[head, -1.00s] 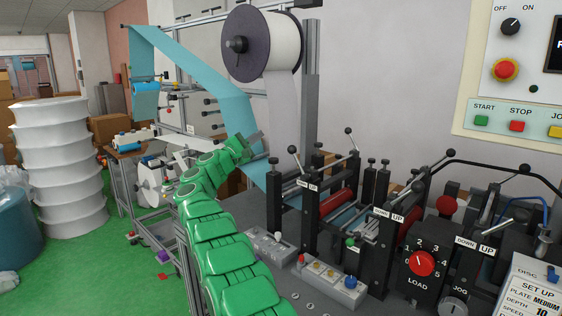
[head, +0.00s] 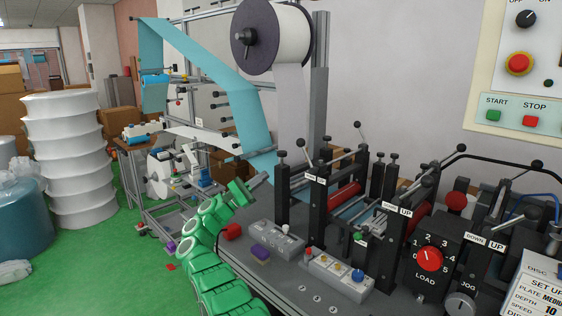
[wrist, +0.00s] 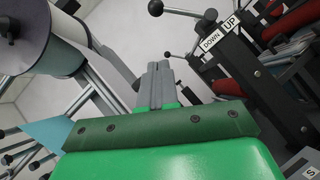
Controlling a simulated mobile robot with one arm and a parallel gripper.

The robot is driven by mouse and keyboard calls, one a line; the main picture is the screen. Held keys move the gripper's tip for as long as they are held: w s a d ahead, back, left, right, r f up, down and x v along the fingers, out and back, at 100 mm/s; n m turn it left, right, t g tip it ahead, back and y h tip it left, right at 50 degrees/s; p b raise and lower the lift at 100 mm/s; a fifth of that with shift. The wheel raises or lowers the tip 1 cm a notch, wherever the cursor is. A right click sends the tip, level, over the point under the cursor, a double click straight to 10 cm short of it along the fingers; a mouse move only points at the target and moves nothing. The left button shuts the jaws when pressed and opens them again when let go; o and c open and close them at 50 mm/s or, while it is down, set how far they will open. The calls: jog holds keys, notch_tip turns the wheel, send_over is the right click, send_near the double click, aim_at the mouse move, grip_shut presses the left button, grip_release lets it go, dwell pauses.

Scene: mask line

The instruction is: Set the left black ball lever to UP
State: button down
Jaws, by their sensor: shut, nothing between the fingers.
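The left black ball lever (head: 301,143) stands at the left press frame, above a DOWN/UP label (head: 317,179). Its rod leans to the left, on the DOWN side. In the wrist view its black ball (wrist: 155,7) is at the top, with the rod running right toward the frame and the DOWN/UP label (wrist: 220,35) below it. My gripper (head: 263,178) is left of the lever and lower than its ball, apart from it. In the wrist view my gripper's grey fingers (wrist: 158,72) are together and empty, pointing up below the ball.
Other ball levers stand to the right, one with its ball (head: 357,125) higher up. A large paper roll (head: 270,36) and blue web (head: 235,90) are behind my gripper. A button box (head: 335,273) sits on the machine's front ledge. Open green floor (head: 95,255) lies left.

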jog(key=s+r+x, duration=0.2)
jog(key=x, duration=1)
jog(key=shift+r, duration=0.15)
dwell(0.3)
